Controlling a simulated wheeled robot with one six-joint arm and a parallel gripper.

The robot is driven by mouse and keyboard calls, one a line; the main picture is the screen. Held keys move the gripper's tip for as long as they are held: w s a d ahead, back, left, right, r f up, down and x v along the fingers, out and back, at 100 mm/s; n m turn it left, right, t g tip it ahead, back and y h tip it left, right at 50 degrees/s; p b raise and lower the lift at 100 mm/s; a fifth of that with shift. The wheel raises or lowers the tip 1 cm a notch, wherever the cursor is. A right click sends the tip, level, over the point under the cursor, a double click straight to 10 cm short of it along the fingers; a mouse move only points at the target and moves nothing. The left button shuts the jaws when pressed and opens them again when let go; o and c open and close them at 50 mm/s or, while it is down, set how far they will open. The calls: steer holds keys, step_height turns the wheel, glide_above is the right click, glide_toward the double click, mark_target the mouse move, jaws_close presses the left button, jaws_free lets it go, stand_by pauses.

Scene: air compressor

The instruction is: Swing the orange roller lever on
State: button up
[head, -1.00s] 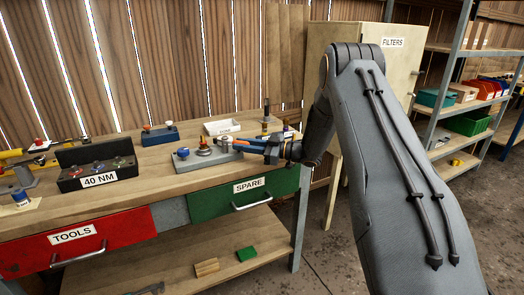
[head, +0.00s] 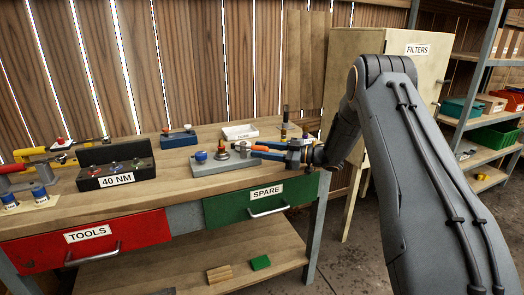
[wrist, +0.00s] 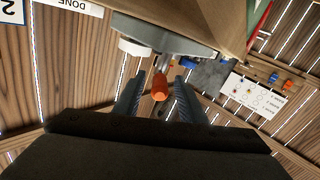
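The orange roller (wrist: 160,88) sits on a short stem below a grey round part in the wrist view. My gripper (wrist: 160,77) is open, with one finger on each side of the roller and a gap visible on both sides. In the head view my gripper (head: 257,150) reaches in from the right, its blue fingers level with the bench-top fixture. A bit of orange (head: 261,148) shows between the fingers there. The grey fixture (head: 212,168) carries a blue knob and an orange-brown post. The lever's far side is hidden.
A black 40 NM box (head: 115,175), a blue block (head: 179,138) and a white tray (head: 240,132) stand on the workbench. The red TOOLS drawer (head: 100,240) and green SPARE drawer (head: 240,207) are below. A filters cabinet (head: 375,60) and shelving stand right.

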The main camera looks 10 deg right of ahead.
steer(key=shift+b+v, duration=0.75)
steer(key=shift+v, duration=3.15)
